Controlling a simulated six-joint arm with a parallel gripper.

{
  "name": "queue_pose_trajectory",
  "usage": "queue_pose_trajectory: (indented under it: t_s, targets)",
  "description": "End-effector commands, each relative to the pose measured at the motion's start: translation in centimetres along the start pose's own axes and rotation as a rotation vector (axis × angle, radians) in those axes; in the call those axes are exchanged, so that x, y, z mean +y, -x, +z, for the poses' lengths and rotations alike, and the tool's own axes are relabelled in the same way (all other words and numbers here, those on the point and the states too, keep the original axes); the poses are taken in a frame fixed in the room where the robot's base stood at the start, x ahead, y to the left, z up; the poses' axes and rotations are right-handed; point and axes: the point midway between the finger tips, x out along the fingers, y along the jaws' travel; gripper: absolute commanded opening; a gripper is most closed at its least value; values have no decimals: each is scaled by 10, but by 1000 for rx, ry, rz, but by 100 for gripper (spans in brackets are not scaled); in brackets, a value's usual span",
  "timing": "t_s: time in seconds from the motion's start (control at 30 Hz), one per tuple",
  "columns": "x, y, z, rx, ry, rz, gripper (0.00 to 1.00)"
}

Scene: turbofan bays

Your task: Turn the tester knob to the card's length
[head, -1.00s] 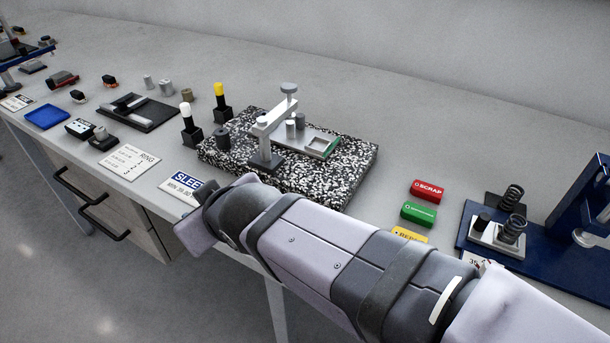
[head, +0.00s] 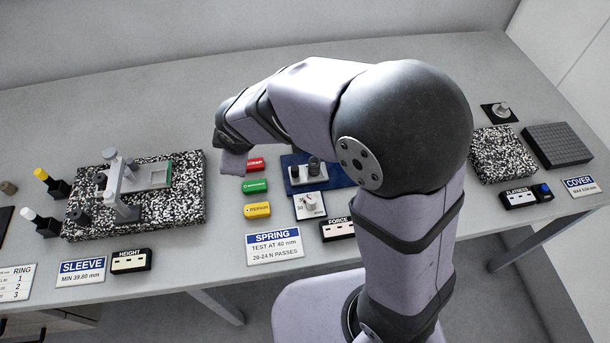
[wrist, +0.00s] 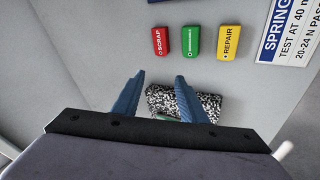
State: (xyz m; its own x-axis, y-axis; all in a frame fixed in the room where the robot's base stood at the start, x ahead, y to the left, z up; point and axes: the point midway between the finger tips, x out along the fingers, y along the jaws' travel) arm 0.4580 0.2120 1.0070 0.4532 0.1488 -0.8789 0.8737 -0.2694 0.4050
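The spring card (head: 274,247) reads "TEST AT 40 mm" and "20-24 N PASSES"; part of it shows in the wrist view (wrist: 287,32). The tester (head: 290,160) is a blue base with a dark cylinder on a light block, partly hidden behind my arm. Its knob (head: 311,203) sits on a white dial plate at the tester's front; the pointer's exact setting is too small to read. In the wrist view my gripper (wrist: 160,77) is open and empty, its blue fingers apart above the table. The knob is outside the wrist view.
Red scrap (head: 255,164), green (head: 255,186) and yellow repair (head: 257,210) blocks lie left of the tester. A speckled granite plate with a height gauge (head: 190,215) stands further left. A force display (head: 337,230) is beside the spring card. Another granite plate (head: 490,165) lies right.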

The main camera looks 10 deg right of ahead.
Motion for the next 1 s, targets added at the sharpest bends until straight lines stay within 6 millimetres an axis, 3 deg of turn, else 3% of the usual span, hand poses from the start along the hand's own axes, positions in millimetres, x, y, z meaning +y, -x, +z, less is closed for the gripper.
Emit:
queue_pose_trajectory:
  t_s: [0.03,0.17,0.2,0.3,0.4,0.6,1.0]
  targets:
    - [16,19,14,-34,-2,-4,39]
    - [34,35,55,-109,-6,-26,39]
    - [35,40,74,-146,-40,-45,39]
    - [9,36,129,-259,-275,-140,39]
    - [-16,40,154,-330,-477,-220,39]
    - [-42,49,170,-396,-676,-305,39]
    - [-51,38,174,-404,-690,-316,39]
